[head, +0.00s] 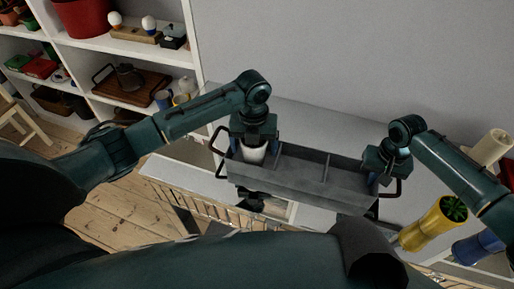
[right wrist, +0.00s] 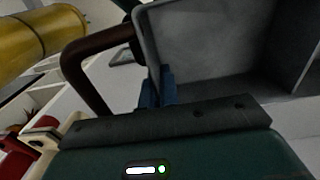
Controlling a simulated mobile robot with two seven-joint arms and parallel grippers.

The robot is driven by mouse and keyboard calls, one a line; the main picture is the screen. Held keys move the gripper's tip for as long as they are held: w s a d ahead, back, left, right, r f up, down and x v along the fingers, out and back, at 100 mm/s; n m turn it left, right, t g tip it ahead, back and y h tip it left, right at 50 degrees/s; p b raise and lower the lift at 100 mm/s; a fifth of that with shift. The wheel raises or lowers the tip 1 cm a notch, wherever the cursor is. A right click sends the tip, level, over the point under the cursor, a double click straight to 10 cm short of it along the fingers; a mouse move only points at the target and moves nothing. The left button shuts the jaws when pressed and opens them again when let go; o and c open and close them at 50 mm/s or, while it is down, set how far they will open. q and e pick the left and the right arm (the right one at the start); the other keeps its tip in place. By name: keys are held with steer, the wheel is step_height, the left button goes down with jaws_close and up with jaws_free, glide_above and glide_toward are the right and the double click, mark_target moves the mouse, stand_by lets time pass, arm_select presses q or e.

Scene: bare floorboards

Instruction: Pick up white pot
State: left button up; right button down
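A white pot (head: 254,153) sits at the left end of a grey metal tray (head: 324,196) with dividers and dark handles. My left gripper (head: 253,148) points down over the pot, with its fingers at the pot's sides. Whether they press on it or stand apart from it I cannot tell. My right gripper (head: 372,181) is at the tray's right end, by the handle. In the right wrist view its blue fingertips (right wrist: 157,88) are close together at the tray's end wall (right wrist: 149,45), one on each side of it. The pot's lower part is hidden.
A yellow pot (head: 425,228) with a green plant and a blue pot (head: 478,247) stand right of the tray. White shelves (head: 190,45) with a wooden tray (head: 132,86) and small items stand at the back left. Floorboards (head: 115,215) are bare at lower left.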

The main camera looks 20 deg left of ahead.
arm_select(q)
steer(key=c, duration=1.1)
steer(key=shift+r, duration=0.1)
step_height(320, 180, up, 10)
steer(key=shift+f, duration=0.1)
arm_select(e)
steer(key=c, duration=1.6)
jaws_free()
